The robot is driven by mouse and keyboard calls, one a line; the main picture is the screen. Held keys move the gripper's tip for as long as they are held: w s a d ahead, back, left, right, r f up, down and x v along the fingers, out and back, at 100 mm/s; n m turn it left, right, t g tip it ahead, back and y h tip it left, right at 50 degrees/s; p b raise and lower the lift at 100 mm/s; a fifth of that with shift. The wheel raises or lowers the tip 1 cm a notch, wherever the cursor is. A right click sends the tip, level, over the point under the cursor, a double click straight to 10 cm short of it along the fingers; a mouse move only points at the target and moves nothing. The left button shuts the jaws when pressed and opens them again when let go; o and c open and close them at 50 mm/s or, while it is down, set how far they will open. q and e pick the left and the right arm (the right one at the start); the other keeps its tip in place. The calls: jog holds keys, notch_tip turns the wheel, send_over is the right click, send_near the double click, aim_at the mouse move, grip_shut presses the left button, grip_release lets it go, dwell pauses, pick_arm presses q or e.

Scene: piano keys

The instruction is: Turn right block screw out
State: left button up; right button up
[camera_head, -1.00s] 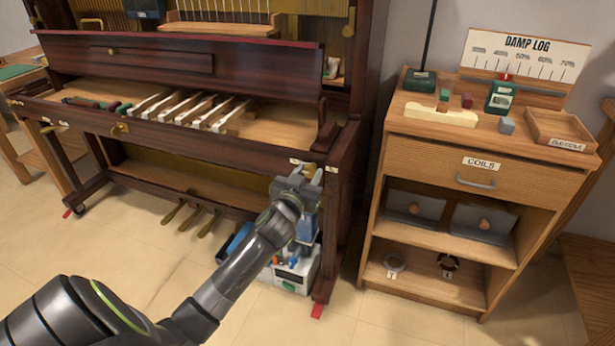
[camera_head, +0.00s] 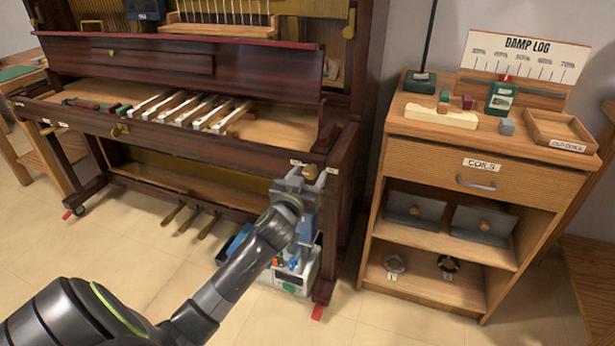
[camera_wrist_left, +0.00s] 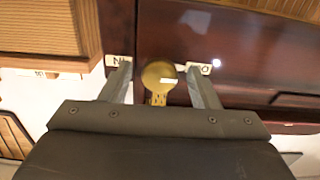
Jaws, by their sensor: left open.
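The right block screw (camera_wrist_left: 158,74) is a round brass knob with a pale mark across it, on the dark red piano case. In the left wrist view it sits between the two fingers of my left gripper (camera_wrist_left: 159,66), with a gap on each side. The gripper is open; its fingertips are close to the case front. In the head view my left gripper (camera_head: 309,176) is at the right end of the key slip, and the screw is largely hidden by it. Small white labels flank the screw: an IN label (camera_wrist_left: 117,60) and a partly covered one (camera_wrist_left: 199,67). My right gripper is not in view.
The piano (camera_head: 200,62) has several exposed keys. A white device (camera_head: 292,278) stands under its right end, below my gripper. A wooden cabinet (camera_head: 430,165) with a COILS drawer stands to the right, a narrow gap away. The floor in front is clear.

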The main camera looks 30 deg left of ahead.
pick_arm(q)
jog(key=shift+s, duration=0.1)
jog(key=shift+s+d, duration=0.1)
jog(key=shift+s, duration=0.2)
jog(key=p+v, duration=0.1)
jog(key=v, duration=1.5)
jog(key=shift+s+p, duration=0.35)
jog(key=shift+p, duration=0.05)
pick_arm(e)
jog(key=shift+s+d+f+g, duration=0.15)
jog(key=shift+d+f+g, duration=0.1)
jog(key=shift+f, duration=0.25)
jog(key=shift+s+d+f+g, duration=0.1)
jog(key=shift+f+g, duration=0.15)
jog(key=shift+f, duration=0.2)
